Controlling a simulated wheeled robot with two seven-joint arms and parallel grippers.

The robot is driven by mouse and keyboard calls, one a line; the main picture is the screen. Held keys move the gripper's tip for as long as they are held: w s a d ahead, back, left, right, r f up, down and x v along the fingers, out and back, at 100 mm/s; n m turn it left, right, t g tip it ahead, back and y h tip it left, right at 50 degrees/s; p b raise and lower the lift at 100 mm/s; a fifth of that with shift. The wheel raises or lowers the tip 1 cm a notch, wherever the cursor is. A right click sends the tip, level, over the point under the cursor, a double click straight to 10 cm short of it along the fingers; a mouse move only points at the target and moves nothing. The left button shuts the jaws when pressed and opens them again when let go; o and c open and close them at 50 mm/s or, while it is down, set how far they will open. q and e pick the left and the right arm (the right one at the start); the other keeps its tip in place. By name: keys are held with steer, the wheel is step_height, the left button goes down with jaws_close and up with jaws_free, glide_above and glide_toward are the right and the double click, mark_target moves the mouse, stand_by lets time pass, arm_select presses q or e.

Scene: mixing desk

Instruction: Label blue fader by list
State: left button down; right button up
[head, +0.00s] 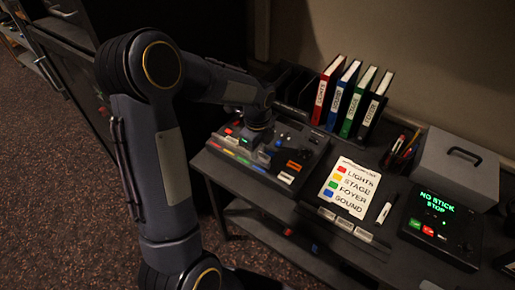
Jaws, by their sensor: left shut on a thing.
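The mixing desk (283,150) stands on the table, with coloured strips along its front edge; a blue patch (263,158) shows beside my left gripper. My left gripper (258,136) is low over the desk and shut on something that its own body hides. The list (349,187) is a white sheet with coloured squares beside the words LIGHTS, STAGE, FOYER and SOUND. A rack (310,207) in front of it holds pale label pieces (345,224), and its left end looks bare. My right gripper is not in view.
Red, blue, green and black binders (348,97) stand behind the desk. Right of the list are a marker (384,212), a pen holder (399,152), a grey box with a handle (455,168) and a black unit reading NO STICK STOP (440,226).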

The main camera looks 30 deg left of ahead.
arm_select(q)
steer(key=shift+f, duration=0.3)
steer(key=c, duration=1.3)
jaws_free()
steer(key=shift+o, duration=0.2)
